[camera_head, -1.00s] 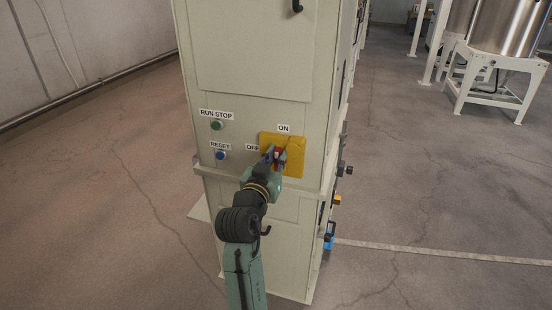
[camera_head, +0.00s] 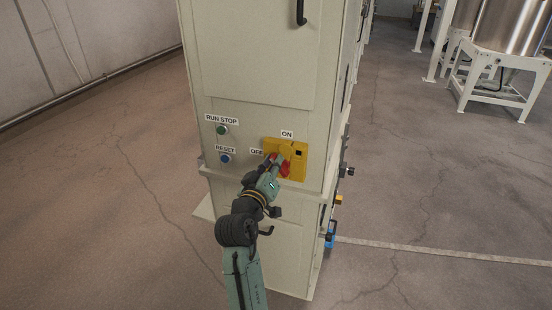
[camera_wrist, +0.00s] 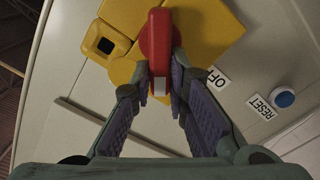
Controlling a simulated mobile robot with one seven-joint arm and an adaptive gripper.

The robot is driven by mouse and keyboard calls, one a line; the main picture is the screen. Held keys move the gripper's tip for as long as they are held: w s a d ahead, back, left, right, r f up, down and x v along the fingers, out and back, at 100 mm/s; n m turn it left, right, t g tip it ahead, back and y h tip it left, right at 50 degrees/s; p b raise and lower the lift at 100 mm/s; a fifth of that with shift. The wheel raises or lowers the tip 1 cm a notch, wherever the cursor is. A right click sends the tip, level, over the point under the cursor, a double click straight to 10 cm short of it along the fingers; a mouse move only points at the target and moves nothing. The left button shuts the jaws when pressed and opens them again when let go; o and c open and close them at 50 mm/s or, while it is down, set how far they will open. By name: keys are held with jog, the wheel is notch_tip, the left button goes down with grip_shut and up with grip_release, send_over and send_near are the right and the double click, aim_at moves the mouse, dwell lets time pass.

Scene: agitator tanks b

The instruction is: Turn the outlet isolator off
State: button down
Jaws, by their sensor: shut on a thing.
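The outlet isolator is a yellow plate (camera_head: 299,168) on the front of the beige cabinet, with a red handle (camera_head: 285,171). An ON label (camera_head: 287,134) is above it and an OFF label (camera_head: 256,152) is to its left. My gripper (camera_head: 274,164) is at the handle and hides part of it. In the wrist view the red handle (camera_wrist: 158,45) stands out from the yellow plate (camera_wrist: 210,35), and my gripper's fingertips (camera_wrist: 160,84) are shut on its near end. The handle looks tilted, pointing neither squarely at ON nor at OFF.
A green RUN STOP button (camera_head: 222,130) and a blue RESET button (camera_head: 225,158) are left of the isolator. A ledge (camera_head: 212,170) runs below them. Knobs project from the cabinet's right side.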

jog(key=shift+w+a+f+n+p, duration=0.15)
jog(key=shift+f+n+p, duration=0.2)
jog(key=shift+n+p, duration=1.1)
jog(key=shift+s+a+f+n+p, duration=0.2)
jog(key=shift+n+p, duration=0.5)
jog(key=shift+n, duration=1.4)
jog(key=shift+w+a+f+n+p, duration=0.2)
jog(key=shift+f+n+p, duration=0.25)
jog(key=shift+n+p, duration=1)
jog(key=shift+d+n+b, duration=0.1)
jog(key=shift+n+b, duration=0.2)
jog(key=shift+n, duration=0.1)
jog(key=c, duration=1.6)
grip_release()
jog(key=shift+o, duration=0.2)
jog(key=v, duration=1.2)
